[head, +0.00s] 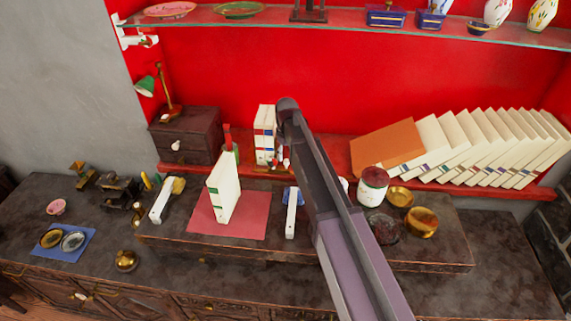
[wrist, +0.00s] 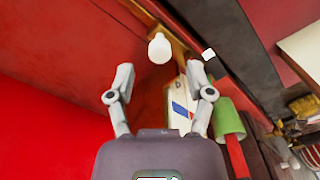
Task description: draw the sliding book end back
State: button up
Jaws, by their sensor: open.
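In the wrist view my gripper (wrist: 160,75) is open, its two fingers apart with nothing between the tips. A round white knob (wrist: 159,48) on a wooden strip shows just beyond the fingertips, apart from them; it may belong to the sliding book end, but I cannot be sure. A white book with blue and red marks (wrist: 181,106) shows behind the right finger and is partly hidden. In the head view upright white books (head: 264,136) stand on the red shelf left of my arm. My arm covers the area right of them, and the book end is not clear there.
A green and red object (wrist: 228,118) stands close to the right finger in the wrist view. In the head view a dark chest (head: 186,136) stands left, leaning books (head: 490,148) fill the shelf at right, and a glass shelf (head: 345,29) runs above.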

jog(key=shift+f+b, duration=1.2)
jog(key=shift+f, duration=0.25)
